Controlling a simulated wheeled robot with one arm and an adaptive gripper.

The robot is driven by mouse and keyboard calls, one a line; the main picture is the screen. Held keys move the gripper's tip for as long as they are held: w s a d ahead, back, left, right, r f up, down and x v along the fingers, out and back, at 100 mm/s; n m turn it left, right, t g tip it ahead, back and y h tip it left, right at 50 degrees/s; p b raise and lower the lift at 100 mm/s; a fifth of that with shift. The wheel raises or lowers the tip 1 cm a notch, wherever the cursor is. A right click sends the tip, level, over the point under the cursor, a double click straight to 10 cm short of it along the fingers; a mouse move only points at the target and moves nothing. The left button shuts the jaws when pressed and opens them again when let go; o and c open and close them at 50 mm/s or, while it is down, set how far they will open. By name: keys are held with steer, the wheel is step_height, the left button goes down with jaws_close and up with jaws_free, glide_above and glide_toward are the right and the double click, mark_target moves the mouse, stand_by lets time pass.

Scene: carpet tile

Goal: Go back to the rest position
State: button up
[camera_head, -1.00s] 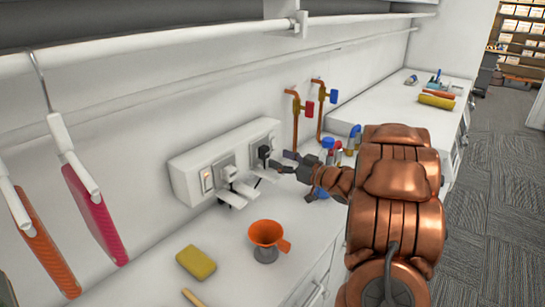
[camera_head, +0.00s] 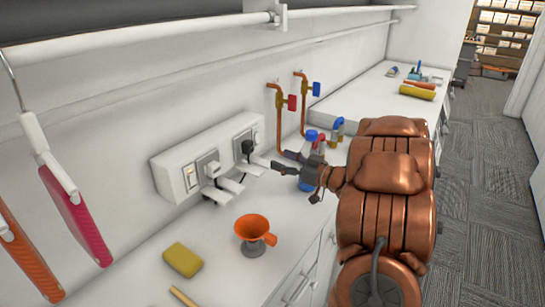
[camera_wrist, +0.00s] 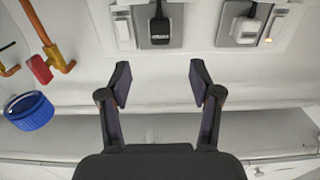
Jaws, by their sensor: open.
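My gripper (camera_head: 284,161) is over the white counter, at the end of my copper-coloured arm, its fingers pointing left toward the white socket box (camera_head: 172,178) on the wall. In the wrist view my gripper (camera_wrist: 158,82) is open, with nothing between its fingers. A black plug (camera_head: 246,148) and a white plug (camera_head: 211,169) sit in the socket box. The black plug (camera_wrist: 160,28) and the white plug (camera_wrist: 246,26) also show at the top of the wrist view, beyond the fingertips and apart from them.
Copper pipes with a red valve (camera_head: 292,102) and a blue valve (camera_head: 316,88) stand on the wall behind. A blue cap (camera_wrist: 30,110) is left of my gripper. An orange funnel (camera_head: 252,228) and a yellow sponge (camera_head: 182,260) are on the front counter. Carpeted floor lies right.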

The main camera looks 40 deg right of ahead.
steer(key=s+a+f+m+g+h, duration=0.2)
steer(key=s+a+g, duration=0.7)
steer(key=s+a, duration=0.5)
steer(key=s+a+f+m+g+h, duration=0.1)
steer(key=s+a+f+g+h, duration=0.2)
steer(key=s+a+g, duration=0.6)
steer(key=s+a, duration=0.5)
steer(key=s, duration=0.6)
steer(key=shift+s+a+m+g+h, duration=0.3)
steer(key=shift+m+g+h, duration=0.1)
steer(key=shift+c, duration=0.2)
stand_by(0.5)
